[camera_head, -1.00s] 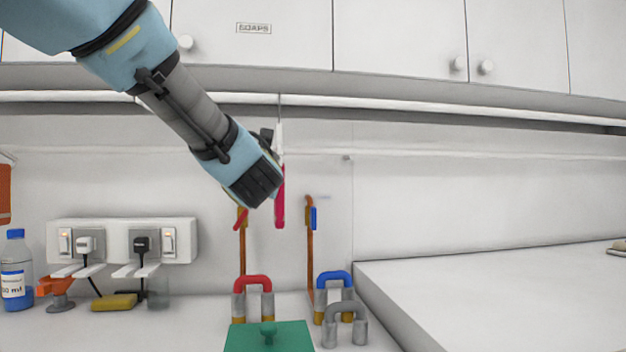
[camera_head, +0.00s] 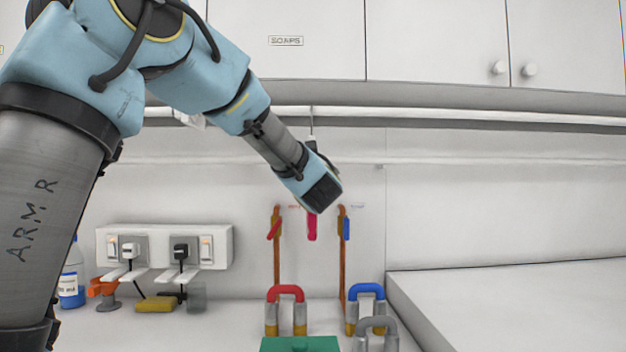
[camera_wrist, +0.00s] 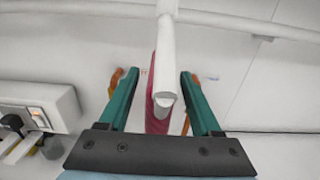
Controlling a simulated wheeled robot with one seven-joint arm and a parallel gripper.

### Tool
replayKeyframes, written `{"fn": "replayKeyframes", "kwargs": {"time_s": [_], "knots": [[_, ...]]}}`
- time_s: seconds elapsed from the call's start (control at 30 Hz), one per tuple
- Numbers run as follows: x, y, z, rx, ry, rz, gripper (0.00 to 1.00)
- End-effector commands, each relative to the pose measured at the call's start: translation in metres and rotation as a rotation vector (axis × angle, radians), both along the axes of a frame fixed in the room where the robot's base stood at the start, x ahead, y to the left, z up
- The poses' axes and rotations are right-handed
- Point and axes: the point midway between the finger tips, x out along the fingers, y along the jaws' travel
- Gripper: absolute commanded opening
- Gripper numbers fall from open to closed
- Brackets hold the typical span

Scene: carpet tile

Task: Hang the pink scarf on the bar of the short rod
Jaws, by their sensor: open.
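The pink scarf (camera_head: 312,228) hangs narrow against the back wall, its upper part hidden by my gripper in the head view. In the wrist view the pink scarf (camera_wrist: 152,108) shows along and below the left side of a white rod (camera_wrist: 166,55), whose rounded end points towards me; it appears draped there. The rod's stem (camera_head: 311,128) shows below the cabinet in the head view. My gripper (camera_wrist: 159,73) is open, with one green finger on each side of the rod and scarf, both apart from them. The head view hides the fingers behind the wrist.
Below stand a red-topped handle (camera_head: 286,290), a blue-topped one (camera_head: 367,290) and a grey one (camera_head: 377,324). A socket panel (camera_head: 222,245) is left; a bare counter (camera_head: 520,300) is right.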

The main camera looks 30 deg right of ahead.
Motion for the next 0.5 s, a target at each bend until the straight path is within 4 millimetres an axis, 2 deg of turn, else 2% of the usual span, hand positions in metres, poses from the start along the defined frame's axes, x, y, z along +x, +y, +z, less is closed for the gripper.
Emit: {"fn": "replayKeyframes", "kwargs": {"time_s": [0.37,0.5], "knots": [[0.0064,-0.0024,-0.0005,0.000,0.000,0.001,0.65],[0.0063,-0.0024,-0.0005,0.000,0.000,0.001,0.52]]}}
